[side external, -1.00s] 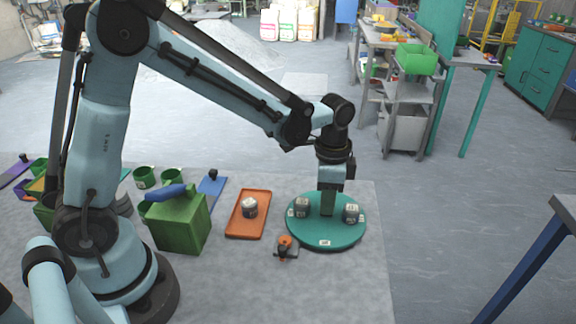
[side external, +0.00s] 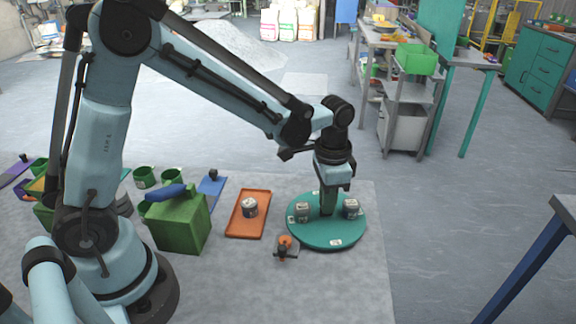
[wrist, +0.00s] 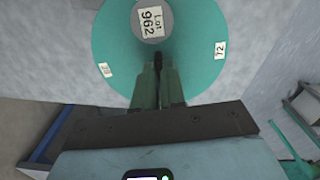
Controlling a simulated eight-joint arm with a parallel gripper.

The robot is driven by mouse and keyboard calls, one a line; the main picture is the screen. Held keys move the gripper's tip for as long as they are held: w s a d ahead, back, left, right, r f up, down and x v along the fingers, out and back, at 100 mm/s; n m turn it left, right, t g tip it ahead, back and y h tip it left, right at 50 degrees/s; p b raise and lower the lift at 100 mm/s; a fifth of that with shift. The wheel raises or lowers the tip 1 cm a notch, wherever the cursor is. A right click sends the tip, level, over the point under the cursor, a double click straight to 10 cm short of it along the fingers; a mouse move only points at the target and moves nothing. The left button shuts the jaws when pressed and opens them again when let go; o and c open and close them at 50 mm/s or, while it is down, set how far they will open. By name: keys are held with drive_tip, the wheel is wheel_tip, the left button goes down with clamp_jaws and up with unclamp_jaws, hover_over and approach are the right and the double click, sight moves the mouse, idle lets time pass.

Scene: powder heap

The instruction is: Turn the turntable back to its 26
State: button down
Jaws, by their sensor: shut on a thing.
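The teal turntable (side external: 325,236) lies on the grey table, with small white number tags near its rim. A tag reading 72 (wrist: 220,49) shows in the wrist view; another tag (wrist: 104,69) is too small to read. My gripper (side external: 329,192) points down over the middle of the turntable, shut on its green upright handle (side external: 328,205); its fingers show in the wrist view (wrist: 158,80). A left jar (side external: 302,212) and a right jar (side external: 351,209) stand on the disc. A jar lid reading Lot 962 (wrist: 152,20) shows in the wrist view.
A small black piece with an orange top (side external: 286,247) stands beside the turntable's front left edge. An orange tray (side external: 239,232) with a jar (side external: 250,208) and a green can (side external: 182,226) lie further left. The table's front right is clear.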

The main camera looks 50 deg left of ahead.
drive_tip(key=shift+n, duration=0.5)
drive_tip(key=n, duration=0.3)
drive_tip(key=shift+n, duration=0.7)
drive_tip(key=n, duration=0.3)
drive_tip(key=shift+n, duration=0.7)
